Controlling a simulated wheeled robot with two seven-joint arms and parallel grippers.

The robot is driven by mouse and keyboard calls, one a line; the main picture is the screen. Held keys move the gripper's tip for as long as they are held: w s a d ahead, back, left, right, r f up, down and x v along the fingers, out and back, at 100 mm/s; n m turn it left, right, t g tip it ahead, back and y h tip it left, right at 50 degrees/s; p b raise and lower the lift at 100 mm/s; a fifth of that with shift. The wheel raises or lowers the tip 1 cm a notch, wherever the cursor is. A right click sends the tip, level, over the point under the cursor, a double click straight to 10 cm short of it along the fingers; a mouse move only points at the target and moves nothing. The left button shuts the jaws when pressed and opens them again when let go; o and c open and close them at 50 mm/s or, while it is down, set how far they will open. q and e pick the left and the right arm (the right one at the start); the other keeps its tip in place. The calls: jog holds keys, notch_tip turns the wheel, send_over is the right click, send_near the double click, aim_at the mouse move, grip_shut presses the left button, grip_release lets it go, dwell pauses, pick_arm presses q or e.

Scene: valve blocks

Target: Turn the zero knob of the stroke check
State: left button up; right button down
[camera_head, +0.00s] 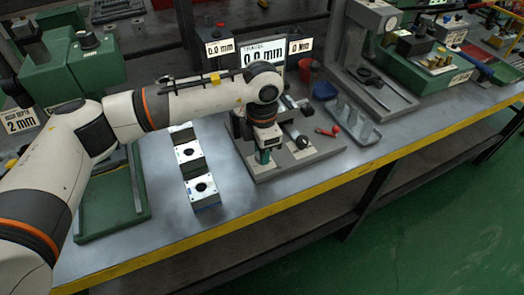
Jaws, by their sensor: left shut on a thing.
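The stroke check (322,152) is a grey plate fixture with a display board (290,53) behind it reading 0.0 mm. My left gripper (264,157) points down over the left part of this plate. It is shut on a small green thing low between its fingers. I cannot tell whether this is the zero knob; the gripper and wrist hide most of that spot. A clamp-like dark and metal part (297,136) sits on the plate right of the gripper. My right gripper is not in view.
Three valve blocks (207,200) stand in a row left of the plate. A green tray (112,225) lies farther left. A red-handled tool (327,132), a grey tray (354,122), a blue bin (324,91) and a grey stand (377,85) are to the right. The yellow table edge (300,193) runs in front.

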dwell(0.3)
pick_arm(q)
jog(key=o, duration=1)
jog(key=shift+c, duration=0.2)
notch_tip(320, 180, up, 12)
jog(key=b, duration=0.1)
